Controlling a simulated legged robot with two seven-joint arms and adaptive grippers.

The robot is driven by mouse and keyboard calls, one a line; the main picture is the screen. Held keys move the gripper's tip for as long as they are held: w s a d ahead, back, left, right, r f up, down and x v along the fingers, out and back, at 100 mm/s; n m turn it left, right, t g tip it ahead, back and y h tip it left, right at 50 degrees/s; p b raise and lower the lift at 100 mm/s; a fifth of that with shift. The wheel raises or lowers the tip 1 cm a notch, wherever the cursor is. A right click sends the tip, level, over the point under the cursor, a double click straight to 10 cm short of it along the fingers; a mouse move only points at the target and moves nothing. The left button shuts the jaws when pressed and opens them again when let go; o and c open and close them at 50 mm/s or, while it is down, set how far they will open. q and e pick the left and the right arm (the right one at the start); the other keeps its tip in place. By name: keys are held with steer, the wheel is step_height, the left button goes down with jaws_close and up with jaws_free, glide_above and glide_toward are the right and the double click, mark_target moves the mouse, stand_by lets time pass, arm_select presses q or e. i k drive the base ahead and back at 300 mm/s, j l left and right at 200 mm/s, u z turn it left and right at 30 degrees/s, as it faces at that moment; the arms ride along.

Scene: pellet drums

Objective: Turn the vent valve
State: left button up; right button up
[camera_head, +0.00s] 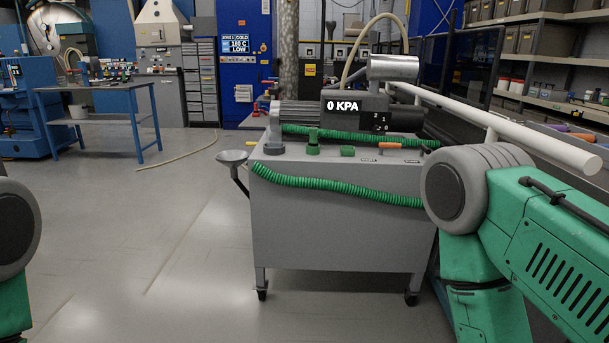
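A grey wheeled cart (335,225) stands ahead of me, just right of the middle, with a pump on top. An orange handle (390,146) lies level on the cart top, near its right end. It looks like a valve handle, but the small labels by it are too small to read, so I cannot tell for sure that it is the vent valve. A display on the pump (355,106) reads 0 KPA. Both of my arms show only as green and grey upper parts at the picture's sides. Neither gripper is in view.
A green coiled hose (335,188) hangs across the cart front. A blue table (100,88) stands far left. The floor left of the cart is clear.

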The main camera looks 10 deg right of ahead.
mark_target(382, 146)
steer(key=i+l+z, duration=0.15)
steer(key=i+z, duration=0.3)
steer(key=i, duration=0.2)
steer(key=i+z, duration=0.45)
steer(key=i, duration=0.15)
steer(key=i+j, duration=0.25)
steer(key=j, duration=0.15)
steer(key=i+j, duration=0.25)
steer(key=j, duration=0.15)
steer(key=i+j+z, duration=0.1)
steer(key=z, duration=1.05)
